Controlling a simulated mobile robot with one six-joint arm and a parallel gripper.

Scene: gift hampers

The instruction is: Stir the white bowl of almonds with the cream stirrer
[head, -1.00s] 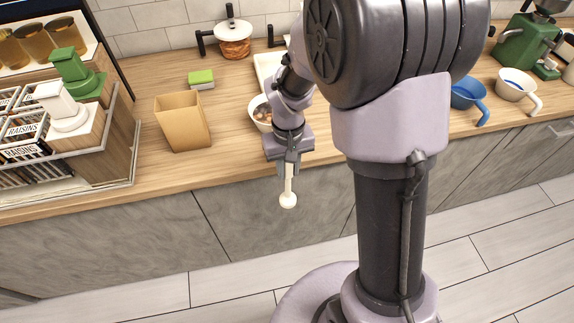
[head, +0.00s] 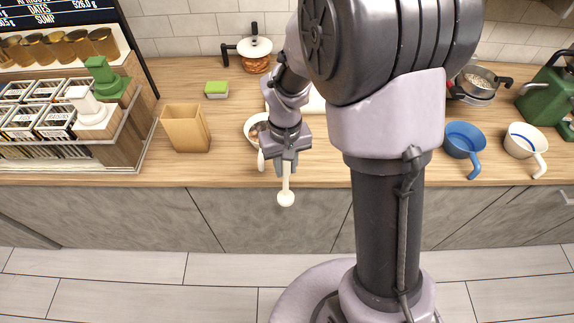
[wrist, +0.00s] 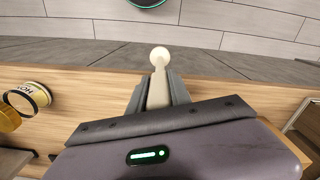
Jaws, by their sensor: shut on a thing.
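My gripper (head: 286,166) is shut on the cream stirrer (head: 286,197), which points down past the counter's front edge with its round end free in the air. In the wrist view the stirrer (wrist: 160,56) stands out between the two fingers of my gripper (wrist: 158,90). A white bowl (head: 249,130) stands on the counter behind my wrist, its handle toward the front. Brownish contents show in it, but my arm hides much of the bowl and I cannot tell that they are almonds. The stirrer is outside the bowl, in front of it.
A tan open box (head: 185,128) stands left of the bowl, with a green-topped block (head: 216,90) behind it. A rack of raisin packs (head: 50,122) fills the left. A blue bowl (head: 463,140) and another white bowl (head: 526,141) stand right. Bare counter lies between box and bowl.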

